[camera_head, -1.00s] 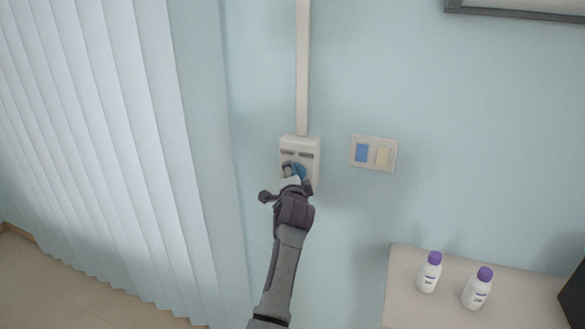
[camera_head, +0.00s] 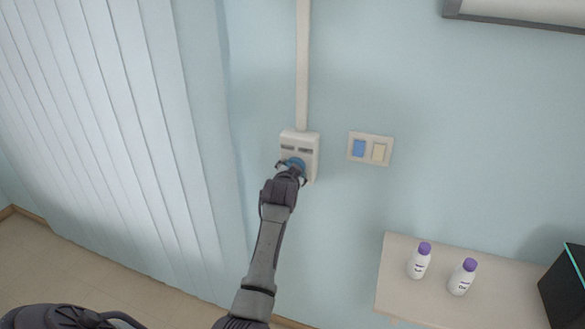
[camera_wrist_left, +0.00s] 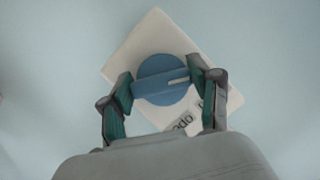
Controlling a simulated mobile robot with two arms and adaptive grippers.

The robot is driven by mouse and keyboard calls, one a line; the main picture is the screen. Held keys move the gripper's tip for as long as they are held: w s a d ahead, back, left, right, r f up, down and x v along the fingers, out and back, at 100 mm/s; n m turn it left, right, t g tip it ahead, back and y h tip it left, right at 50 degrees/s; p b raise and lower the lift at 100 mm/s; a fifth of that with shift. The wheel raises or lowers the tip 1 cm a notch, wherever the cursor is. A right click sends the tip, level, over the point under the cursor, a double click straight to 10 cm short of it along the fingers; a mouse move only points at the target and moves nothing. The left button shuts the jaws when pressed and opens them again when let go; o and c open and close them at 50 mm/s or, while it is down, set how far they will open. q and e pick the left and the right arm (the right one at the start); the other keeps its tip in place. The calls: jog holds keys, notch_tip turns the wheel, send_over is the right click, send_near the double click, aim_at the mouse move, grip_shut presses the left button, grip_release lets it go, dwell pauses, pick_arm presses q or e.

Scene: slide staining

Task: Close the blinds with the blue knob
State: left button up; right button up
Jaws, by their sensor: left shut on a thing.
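The blue knob (camera_head: 296,163) is on a white control box (camera_head: 311,144) on the wall, below a vertical white conduit. My left gripper (camera_head: 291,172) is at the knob. In the left wrist view the round blue knob (camera_wrist_left: 163,80) sits between the two fingers of my left gripper (camera_wrist_left: 166,88), which are shut on its sides. The knob has a raised bar with a pale mark toward the right. The white box (camera_wrist_left: 150,38) looks tilted in that view. The vertical blinds (camera_head: 100,120) hang at the left, their slats side by side. My right gripper is not in view.
A switch plate (camera_head: 370,137) with a blue and a cream switch is right of the box. Two white bottles with purple caps (camera_head: 419,261) (camera_head: 462,277) stand on a pale tabletop (camera_head: 400,289). A dark box (camera_head: 567,285) stands at the right edge.

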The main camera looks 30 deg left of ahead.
pick_arm(q)
jog(key=shift+f, duration=0.15)
dwell(0.3)
jog(key=o, duration=1.1)
jog(key=shift+o, duration=0.2)
jog(key=v, duration=1.2)
